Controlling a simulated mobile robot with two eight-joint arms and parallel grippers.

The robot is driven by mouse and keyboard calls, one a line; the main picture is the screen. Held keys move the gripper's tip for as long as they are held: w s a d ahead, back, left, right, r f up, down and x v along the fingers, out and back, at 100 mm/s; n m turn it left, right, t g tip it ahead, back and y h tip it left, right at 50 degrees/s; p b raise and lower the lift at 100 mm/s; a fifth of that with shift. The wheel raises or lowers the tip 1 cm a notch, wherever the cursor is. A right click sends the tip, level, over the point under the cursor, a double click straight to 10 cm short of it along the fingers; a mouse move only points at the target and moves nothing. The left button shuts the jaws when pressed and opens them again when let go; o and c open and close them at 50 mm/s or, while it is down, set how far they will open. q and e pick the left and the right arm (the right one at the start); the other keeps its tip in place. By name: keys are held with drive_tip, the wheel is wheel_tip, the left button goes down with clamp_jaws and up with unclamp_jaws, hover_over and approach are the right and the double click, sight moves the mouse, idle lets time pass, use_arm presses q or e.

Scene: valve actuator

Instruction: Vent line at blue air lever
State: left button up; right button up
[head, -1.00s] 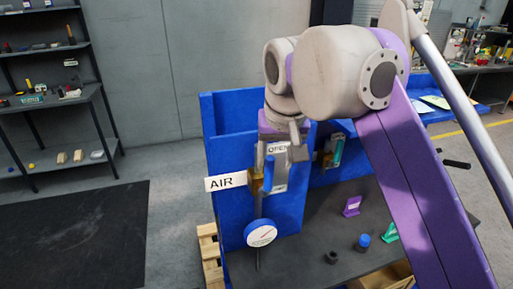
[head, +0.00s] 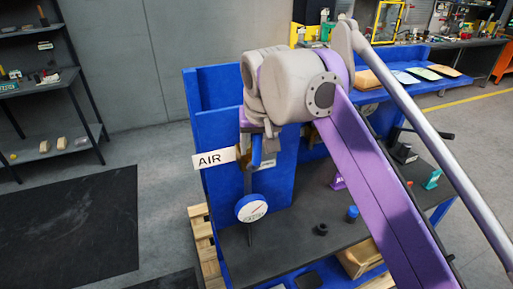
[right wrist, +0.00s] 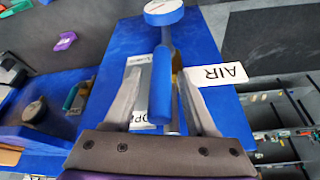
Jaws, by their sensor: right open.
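The blue air lever (head: 256,150) is on the blue upright panel, beside the white AIR sign (head: 213,158). In the right wrist view the lever (right wrist: 161,88) runs lengthwise between the two fingers of my right gripper (right wrist: 163,100). The fingers are apart, with a visible gap on both sides of the lever. In the head view my right gripper (head: 258,133) is at the lever's upper end and partly hides it. A white plate with partly covered lettering (right wrist: 137,92) lies behind the lever. A round white gauge (head: 251,208) is below; its reading is too small to tell. My left gripper is not in view.
The dark bench top (head: 290,235) holds a small black ring (head: 320,229), a blue-capped piece (head: 352,213) and a purple piece (head: 338,183). A second valve with a teal handle (right wrist: 71,96) shows in the right wrist view.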

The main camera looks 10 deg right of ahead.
drive_tip(key=shift+f, duration=0.1)
clamp_jaws()
idle(1.4)
